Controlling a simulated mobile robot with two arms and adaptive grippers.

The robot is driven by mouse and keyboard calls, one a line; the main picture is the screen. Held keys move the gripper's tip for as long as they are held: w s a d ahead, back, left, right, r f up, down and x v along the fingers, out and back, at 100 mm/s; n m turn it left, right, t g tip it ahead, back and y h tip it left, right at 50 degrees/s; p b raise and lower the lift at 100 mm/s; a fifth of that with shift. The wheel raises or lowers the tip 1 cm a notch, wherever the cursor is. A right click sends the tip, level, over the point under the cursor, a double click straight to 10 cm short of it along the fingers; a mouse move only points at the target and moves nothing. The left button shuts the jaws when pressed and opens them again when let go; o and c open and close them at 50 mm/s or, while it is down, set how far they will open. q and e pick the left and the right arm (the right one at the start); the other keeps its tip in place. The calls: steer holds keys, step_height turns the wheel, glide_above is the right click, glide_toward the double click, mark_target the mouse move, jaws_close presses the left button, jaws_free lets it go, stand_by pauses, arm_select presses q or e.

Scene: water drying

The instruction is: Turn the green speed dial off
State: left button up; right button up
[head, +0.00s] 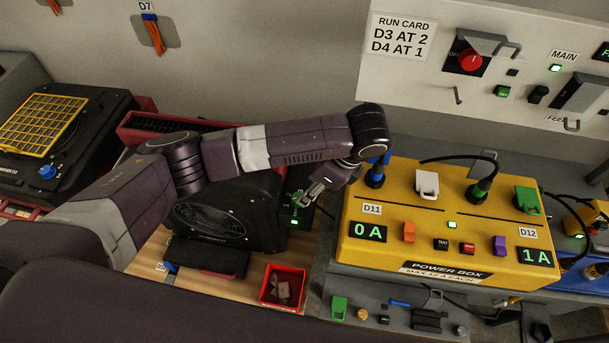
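A small green dial (297,198) shows on the right side of a black blower (255,207), mostly hidden by my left gripper. My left gripper (311,194) comes in over the top of the blower and points down and left, with its fingertips at or very close to the dial. I cannot tell whether they touch it, or whether the fingers are open or closed around it. The dial's setting is not readable. A small green light (295,221) is lit below the dial. My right gripper is not in view.
A yellow power box (400,250) stands close to the right, with plugs, cables and displays "0 A" and "1 A". A red bin (284,270) sits in front of the blower. Another blower with a yellow grille (42,124) and blue dial (47,171) is at left.

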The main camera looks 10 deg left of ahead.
mark_target(297, 197)
arm_select(q)
steer(key=shift+w+a+f, duration=0.25)
steer(key=shift+w+f, duration=0.05)
steer(key=shift+w, duration=0.25)
steer(key=x, duration=0.2)
steer(key=p+x, duration=0.1)
steer(key=x, duration=0.2)
steer(key=shift+s+a+f, duration=0.25)
steer(key=shift+s+f, duration=0.05)
steer(key=shift+f, duration=0.05)
steer(key=shift+w+a+f+p, duration=0.15)
steer(key=shift+f+p, duration=0.15)
steer(key=shift+f, duration=0.25)
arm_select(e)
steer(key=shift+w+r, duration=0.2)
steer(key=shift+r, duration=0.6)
arm_select(q)
steer(key=shift+c, duration=0.2)
steer(key=c, duration=1.1)
